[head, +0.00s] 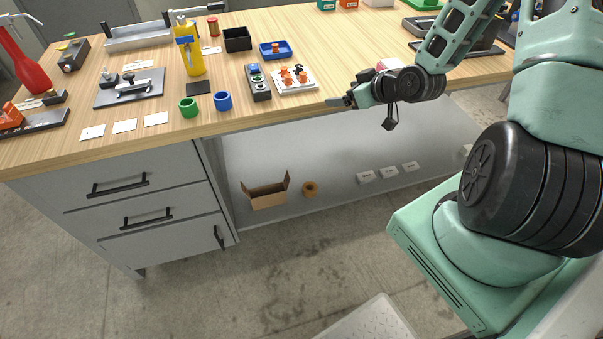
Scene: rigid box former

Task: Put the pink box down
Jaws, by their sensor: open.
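A small pink box (388,64) shows just above and behind my wrist, near the front edge of the wooden workbench. Its lower part is hidden by my wrist, so I cannot tell what it rests on. My gripper (340,101) is at the bench's front edge, pointing left, with its fingers apart from the pink box. The gripper is open and nothing shows between the fingers, though they are small in this view.
The workbench (330,45) has bare wood behind my gripper. A white tray with orange parts (296,88) lies left of the gripper. A blue cup (223,101), a green cup (188,107) and a yellow bottle (190,58) stand farther left. An open cardboard box (268,200) sits on the shelf below.

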